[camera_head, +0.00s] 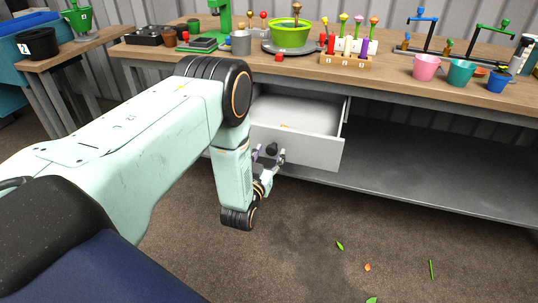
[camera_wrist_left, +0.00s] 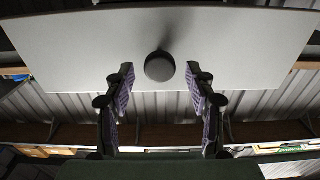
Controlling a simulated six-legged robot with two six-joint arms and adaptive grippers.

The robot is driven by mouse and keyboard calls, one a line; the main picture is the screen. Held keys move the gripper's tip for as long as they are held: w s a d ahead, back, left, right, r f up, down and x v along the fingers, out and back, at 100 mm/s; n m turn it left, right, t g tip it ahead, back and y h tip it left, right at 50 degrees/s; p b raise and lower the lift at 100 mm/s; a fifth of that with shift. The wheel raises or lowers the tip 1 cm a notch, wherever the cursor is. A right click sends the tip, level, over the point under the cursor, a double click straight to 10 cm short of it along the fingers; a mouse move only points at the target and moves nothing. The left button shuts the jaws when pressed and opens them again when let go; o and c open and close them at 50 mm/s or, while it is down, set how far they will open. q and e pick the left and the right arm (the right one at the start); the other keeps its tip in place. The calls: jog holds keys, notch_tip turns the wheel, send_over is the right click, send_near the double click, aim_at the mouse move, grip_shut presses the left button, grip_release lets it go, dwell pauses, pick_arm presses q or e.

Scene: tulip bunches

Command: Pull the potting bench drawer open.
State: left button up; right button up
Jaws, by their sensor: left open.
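The potting bench (camera_head: 400,92) has a light grey drawer (camera_head: 318,151) that stands pulled out from under its top. The inside of the drawer shows, with a small orange-yellow thing in it. A dark round knob (camera_head: 272,149) sits on the drawer front; the knob also shows in the left wrist view (camera_wrist_left: 159,66). My left gripper (camera_head: 267,160) is at the drawer front by the knob. In the left wrist view its two fingers (camera_wrist_left: 160,75) are spread apart on either side of the knob, with a gap to each side. My right gripper is not in view.
Pots, a green bowl (camera_head: 291,36) on a round stand, and a wooden block of flowers (camera_head: 345,60) stand on the bench top. A lower shelf (camera_head: 420,190) runs below. The floor is mostly clear, with a few leaves (camera_head: 340,245). A side table (camera_head: 70,58) stands at left.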

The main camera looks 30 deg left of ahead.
pick_arm(q)
jog(key=v, duration=1.2)
dwell(0.3)
jog(key=s+d+f+g+h, duration=0.35)
jog(key=s+f+g, duration=0.55)
jog(key=s+f, duration=0.3)
jog(key=s+d+r+g+p, duration=0.1)
jog(key=s+d+g, duration=0.1)
jog(key=s, duration=0.3)
jog(key=s+d+r+m+g+p, duration=0.1)
jog(key=s+g+p, duration=0.1)
jog(key=s, duration=0.4)
jog(key=s+d+r+m+g+p, duration=0.1)
jog(key=s+d+r+g, duration=0.1)
jog(key=s+g, duration=0.2)
jog(key=shift+s+d+h, duration=0.35)
jog(key=shift+s+h, duration=0.1)
jog(key=shift+s, duration=0.8)
